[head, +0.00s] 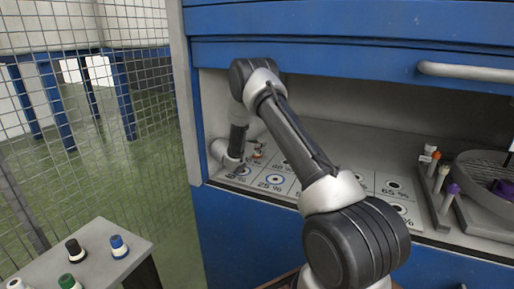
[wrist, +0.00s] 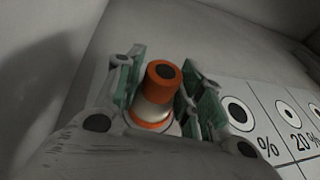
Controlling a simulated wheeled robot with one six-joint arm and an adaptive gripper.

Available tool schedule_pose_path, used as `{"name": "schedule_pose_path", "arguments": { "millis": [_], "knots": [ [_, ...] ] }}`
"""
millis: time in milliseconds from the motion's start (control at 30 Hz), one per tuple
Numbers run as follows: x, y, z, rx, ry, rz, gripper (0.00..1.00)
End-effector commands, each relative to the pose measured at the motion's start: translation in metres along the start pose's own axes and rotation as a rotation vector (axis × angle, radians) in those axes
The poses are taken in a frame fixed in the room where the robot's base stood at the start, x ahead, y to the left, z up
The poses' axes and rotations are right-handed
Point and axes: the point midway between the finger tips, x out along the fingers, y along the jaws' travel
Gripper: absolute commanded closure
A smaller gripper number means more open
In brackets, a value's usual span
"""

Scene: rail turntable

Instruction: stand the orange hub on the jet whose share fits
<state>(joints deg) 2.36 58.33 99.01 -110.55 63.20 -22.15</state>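The orange hub (wrist: 162,88), a pale cylinder with an orange cap, dark top and orange foot ring, stands between the green-padded fingers of my gripper (wrist: 163,82). Narrow gaps seem to show beside it, so the gripper looks open around it. My arm hides several cells.
The cabinet's left wall is close to my gripper. A side table (head: 105,262) with several coloured hubs stands lower left, before a mesh fence.

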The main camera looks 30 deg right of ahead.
Motion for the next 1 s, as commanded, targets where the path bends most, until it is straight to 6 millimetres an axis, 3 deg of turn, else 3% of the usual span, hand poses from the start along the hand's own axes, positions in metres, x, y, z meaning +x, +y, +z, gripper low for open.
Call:
{"name": "schedule_pose_path", "arguments": {
  "millis": [433, 800, 1000],
  "knots": [
    [-0.008, 0.001, 0.002, -0.001, 0.0, 0.002, 0.51],
    [-0.086, 0.001, 0.003, -0.001, 0.0, 0.004, 0.51],
    [-0.115, 0.001, 0.003, -0.001, 0.0, 0.002, 0.51]
  ]
}}
